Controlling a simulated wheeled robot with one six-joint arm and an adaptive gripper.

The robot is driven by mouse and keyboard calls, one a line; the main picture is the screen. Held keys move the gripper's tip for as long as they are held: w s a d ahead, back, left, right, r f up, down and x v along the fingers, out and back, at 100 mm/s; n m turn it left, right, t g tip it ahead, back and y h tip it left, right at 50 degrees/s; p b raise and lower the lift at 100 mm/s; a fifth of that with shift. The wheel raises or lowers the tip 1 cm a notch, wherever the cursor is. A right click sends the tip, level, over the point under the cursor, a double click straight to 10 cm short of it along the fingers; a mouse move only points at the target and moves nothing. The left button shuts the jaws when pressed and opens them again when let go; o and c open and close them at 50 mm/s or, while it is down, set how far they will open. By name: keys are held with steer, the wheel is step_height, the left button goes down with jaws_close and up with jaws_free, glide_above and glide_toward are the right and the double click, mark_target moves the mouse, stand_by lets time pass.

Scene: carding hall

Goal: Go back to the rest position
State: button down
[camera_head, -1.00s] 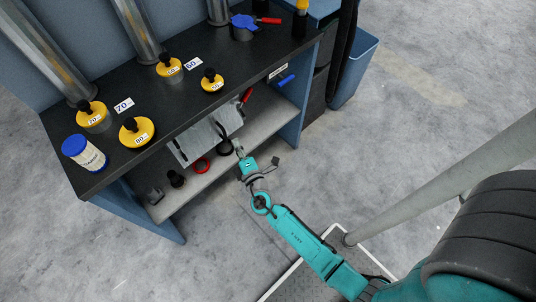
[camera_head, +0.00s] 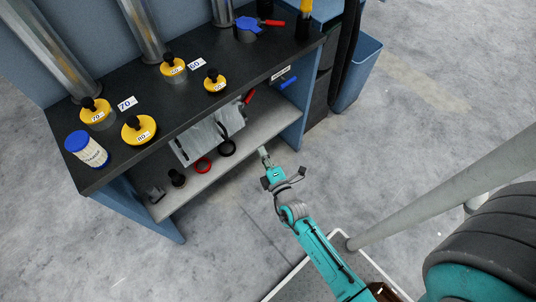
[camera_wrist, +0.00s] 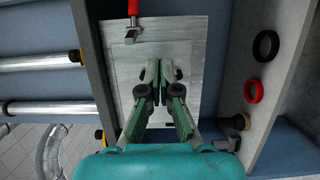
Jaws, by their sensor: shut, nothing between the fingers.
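My gripper (camera_head: 265,155) is at the end of my teal arm, in front of the workbench's lower shelf (camera_head: 240,150). It is shut and empty, with its fingers together in the wrist view (camera_wrist: 160,72). In the wrist view the fingers point at a grey metal plate (camera_wrist: 195,50).
On the lower shelf are a black ring (camera_head: 227,148), a red ring (camera_head: 202,166) and a dark knob (camera_head: 177,178). A blue bin (camera_head: 356,75) stands right. Floor in front is free.

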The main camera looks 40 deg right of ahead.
steer(key=shift+s+d, duration=0.45)
steer(key=shift+s, duration=0.25)
steer(key=s+a+m+g+y, duration=0.2)
steer(key=s+a+m, duration=0.2)
steer(key=s, duration=0.5)
steer(key=s+a+m+g+y, duration=0.1)
steer(key=s+a+m, duration=0.25)
steer(key=s, duration=0.65)
steer(key=s+a+r+m+y, duration=0.1)
steer(key=s+a+r+m, duration=0.1)
steer(key=s+r, duration=0.4)
steer(key=s+a+r+m+y, duration=0.1)
steer(key=s+r+m, duration=0.4)
steer(key=r, duration=0.5)
steer(key=shift+s+a+r+t, duration=0.3)
steer(key=shift+s+a+r, duration=0.1)
steer(key=shift+a, duration=0.2)
